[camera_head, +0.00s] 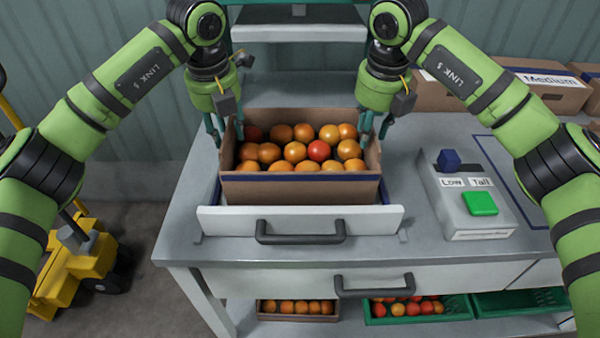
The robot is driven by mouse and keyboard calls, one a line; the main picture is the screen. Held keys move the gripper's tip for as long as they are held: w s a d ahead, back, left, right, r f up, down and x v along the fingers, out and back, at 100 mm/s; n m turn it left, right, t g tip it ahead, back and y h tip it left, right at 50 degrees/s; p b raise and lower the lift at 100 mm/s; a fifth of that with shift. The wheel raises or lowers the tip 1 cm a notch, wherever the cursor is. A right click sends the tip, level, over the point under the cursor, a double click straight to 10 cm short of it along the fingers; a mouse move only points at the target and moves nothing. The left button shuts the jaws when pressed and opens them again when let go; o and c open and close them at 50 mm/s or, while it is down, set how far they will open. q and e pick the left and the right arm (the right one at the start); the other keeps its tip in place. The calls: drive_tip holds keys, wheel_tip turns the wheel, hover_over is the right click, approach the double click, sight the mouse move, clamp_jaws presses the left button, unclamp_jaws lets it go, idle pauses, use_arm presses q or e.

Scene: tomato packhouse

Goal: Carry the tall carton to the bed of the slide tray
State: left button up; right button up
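The brown carton (300,187), full of red and orange tomatoes, is upright behind the white front of the slide tray (225,222). Its base is hidden by that front, so I cannot tell whether it rests on the bed. My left gripper (228,138) is at the carton's left wall, pointing down, its fingers apart on either side of the rim. My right gripper (372,134) is at the right wall in the same way, fingers apart. I cannot see either one pressing on the cardboard.
A grey control box (465,200) with Low and Tall labels, a blue knob and a green button (480,203) stands at right. Closed cartons (545,92) are at the back right. Crates of tomatoes (420,312) sit below. A yellow machine (75,255) stands on the floor at left.

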use_arm(q)
drive_tip(key=shift+r, duration=0.1)
use_arm(e)
drive_tip(key=shift+r, duration=0.2)
use_arm(q)
wheel_tip(320, 180, up, 12)
drive_tip(key=s, duration=0.1)
drive_tip(key=shift+s, duration=0.4)
use_arm(e)
wheel_tip(320, 180, up, 12)
drive_tip(key=s, duration=0.1)
drive_tip(key=shift+s+f, duration=0.25)
drive_tip(key=shift+s, duration=0.15)
